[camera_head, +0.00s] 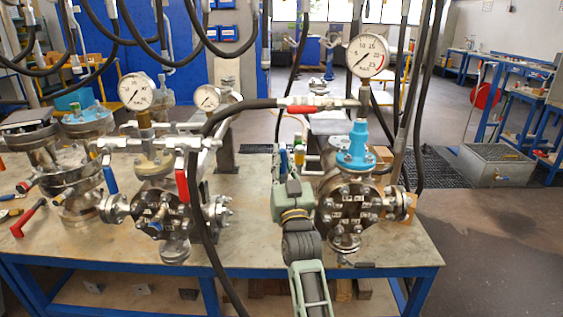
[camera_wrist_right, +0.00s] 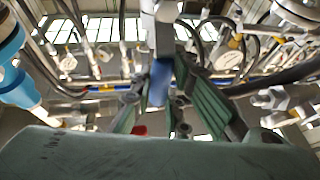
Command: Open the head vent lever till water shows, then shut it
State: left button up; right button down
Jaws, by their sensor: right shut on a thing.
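The right-hand flanged vessel (camera_head: 347,205) stands on the bench, with a blue fitting (camera_head: 357,146) and a gauge above it. My right gripper (camera_head: 291,184) is at the left side of this vessel and hides what lies behind it. In the right wrist view its green fingers (camera_wrist_right: 158,100) are shut around a small blue piece (camera_wrist_right: 158,82), which looks like a lever handle; I cannot tell which lever it is. Small blue and yellow-green parts show just above the gripper. I see no water coming out. My left gripper is not in view.
A second flanged vessel (camera_head: 160,212) with a blue lever (camera_head: 110,178) and a red lever (camera_head: 181,185) stands to the left. A black hose (camera_head: 203,215) hangs in front of the bench (camera_head: 255,250). A red-handled tool (camera_head: 30,217) lies at left.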

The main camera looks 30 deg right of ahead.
jog(key=c, duration=1.7)
grip_release()
jog(key=shift+o, duration=0.2)
jog(key=v, duration=0.7)
jog(key=shift+s, duration=0.3)
jog(key=shift+a+f, duration=0.1)
jog(key=shift+f, duration=0.05)
